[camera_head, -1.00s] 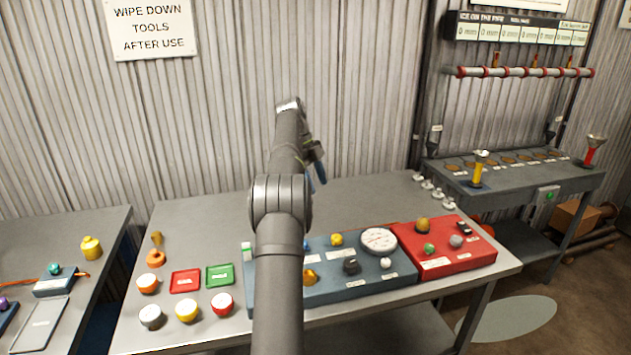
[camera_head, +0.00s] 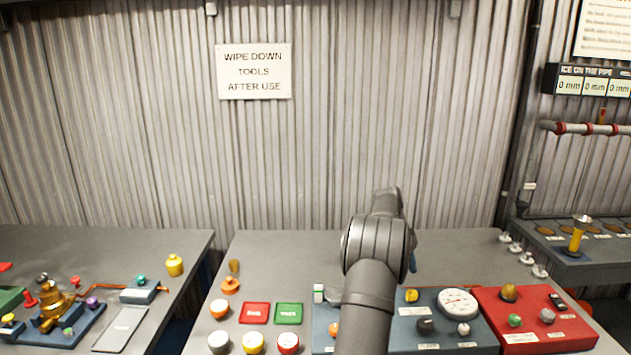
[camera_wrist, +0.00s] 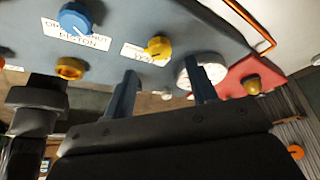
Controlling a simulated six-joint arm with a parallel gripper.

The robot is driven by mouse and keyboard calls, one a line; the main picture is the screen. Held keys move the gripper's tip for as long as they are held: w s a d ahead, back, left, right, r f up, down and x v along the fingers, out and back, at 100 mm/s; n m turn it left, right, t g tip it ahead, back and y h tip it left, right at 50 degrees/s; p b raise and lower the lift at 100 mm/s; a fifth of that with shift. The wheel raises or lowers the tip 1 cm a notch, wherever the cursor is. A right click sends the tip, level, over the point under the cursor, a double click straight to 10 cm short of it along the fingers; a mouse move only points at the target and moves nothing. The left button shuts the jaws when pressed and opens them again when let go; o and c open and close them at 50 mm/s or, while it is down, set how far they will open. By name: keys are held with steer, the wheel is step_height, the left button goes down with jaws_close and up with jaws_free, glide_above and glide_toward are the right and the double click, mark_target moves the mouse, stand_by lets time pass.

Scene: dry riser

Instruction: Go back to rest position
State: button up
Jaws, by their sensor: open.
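My gripper shows in the wrist view (camera_wrist: 163,84) with its two blue fingers apart and nothing between them. In the head view the arm rises over the bench and hides most of the gripper; only a small blue piece shows beside it. The wrist view shows a blue panel with a blue knob (camera_wrist: 76,18), a yellow knob (camera_wrist: 157,46) and an orange knob (camera_wrist: 70,68) beyond the fingers. The white round gauge (camera_wrist: 207,68) appears behind the right finger. I cannot tell how far the fingers are from the panel.
The blue panel (camera_head: 470,341) and red panel (camera_head: 487,301) sit on the bench. Left of the arm are a red tray (camera_head: 254,313), a green tray (camera_head: 289,314) and several round pots. A second bench on the left holds a brass device (camera_head: 52,308).

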mark_target(411, 293)
steer(key=x, duration=0.5)
steer(key=shift+s+d+f, duration=0.1)
steer(key=shift+f, duration=0.2)
steer(key=v, duration=1.7)
steer(key=x, duration=1.6)
steer(key=shift+s+d+f, duration=0.1)
steer(key=shift+f, duration=0.2)
steer(key=shift+f+n, duration=0.2)
steer(key=shift+n, duration=0.1)
steer(key=shift+s+r+n, duration=0.1)
steer(key=shift+n, duration=0.4)
steer(key=n+t, duration=0.1)
steer(key=n, duration=0.1)
steer(key=n+t+h, duration=0.1)
steer(key=n, duration=0.2)
steer(key=shift+s+n, duration=0.2)
steer(key=shift+n, duration=0.1)
steer(key=n+t, duration=0.2)
steer(key=n, duration=0.2)
steer(key=shift+s, duration=0.2)
steer(key=shift+s+n+t, duration=0.1)
steer(key=shift+n+t, duration=0.6)
steer(key=shift+n, duration=1.2)
